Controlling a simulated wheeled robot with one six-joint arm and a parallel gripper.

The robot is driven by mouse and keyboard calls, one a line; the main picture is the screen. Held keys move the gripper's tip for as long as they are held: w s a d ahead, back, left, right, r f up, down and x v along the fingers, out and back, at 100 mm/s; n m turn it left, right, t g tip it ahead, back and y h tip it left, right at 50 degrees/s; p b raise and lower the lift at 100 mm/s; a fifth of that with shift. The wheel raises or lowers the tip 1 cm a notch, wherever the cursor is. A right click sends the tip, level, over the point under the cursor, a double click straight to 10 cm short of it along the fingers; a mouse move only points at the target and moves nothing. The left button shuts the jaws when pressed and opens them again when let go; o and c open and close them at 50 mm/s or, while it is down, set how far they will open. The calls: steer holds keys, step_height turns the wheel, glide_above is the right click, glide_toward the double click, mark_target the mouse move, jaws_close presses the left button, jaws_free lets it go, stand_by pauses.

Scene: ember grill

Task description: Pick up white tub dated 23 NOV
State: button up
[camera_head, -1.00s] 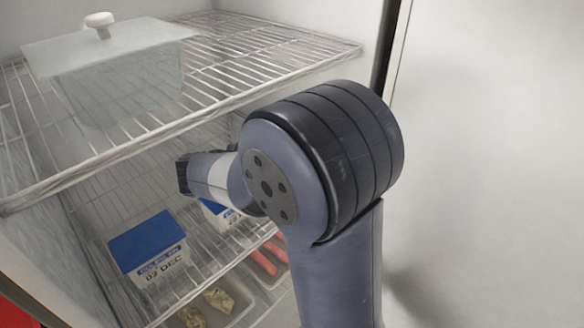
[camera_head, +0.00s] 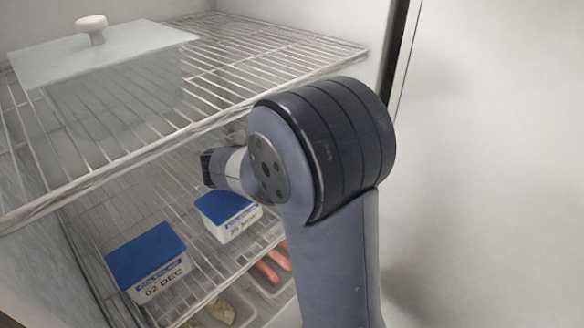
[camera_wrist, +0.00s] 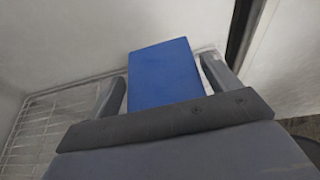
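A white tub with a blue lid (camera_head: 229,214) stands on the lower wire shelf; its date label is too small to read surely. Another white tub with a blue lid (camera_head: 148,262), labelled 02 DEC, stands to its left and nearer. In the wrist view, one blue lid (camera_wrist: 164,72) lies between the two fingers of my gripper (camera_wrist: 161,80).
The upper wire shelf (camera_head: 262,52) holds a large translucent container with a lid and white knob (camera_head: 92,26). Below are trays with red items (camera_head: 272,268) and yellowish items (camera_head: 218,310). A white wall or door panel (camera_head: 490,160) stands at the right.

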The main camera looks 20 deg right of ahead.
steer(key=c, duration=1)
steer(key=shift+r, duration=0.1)
